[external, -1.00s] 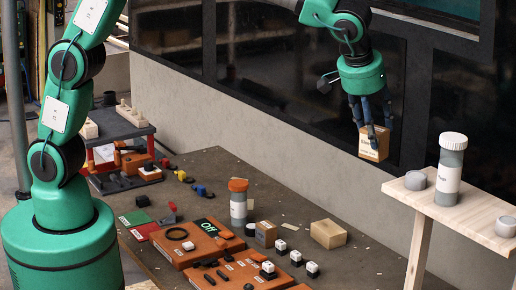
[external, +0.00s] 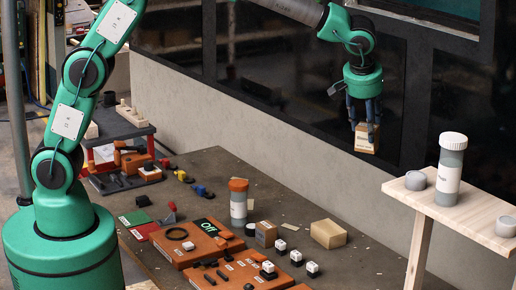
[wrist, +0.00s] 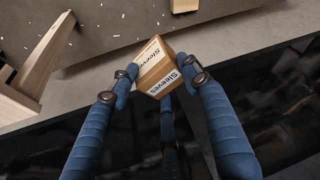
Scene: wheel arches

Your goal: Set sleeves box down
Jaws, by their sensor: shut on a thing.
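The sleeves box (external: 366,139) is a small brown carton with white labels. In the wrist view the box (wrist: 158,66) shows the word "Sleeves" on two faces. My gripper (external: 365,115) is shut on it, with blue fingers pressed on its two sides. In the wrist view the fingertips (wrist: 158,76) sit at the box's left and right.
The shelf carries a white-capped bottle (external: 449,170) and two grey round pieces. On the table are a larger carton (external: 328,234), a smaller carton (external: 266,234), an orange-capped bottle (external: 238,203) and orange boards (external: 198,243). Bare table lies behind the cartons.

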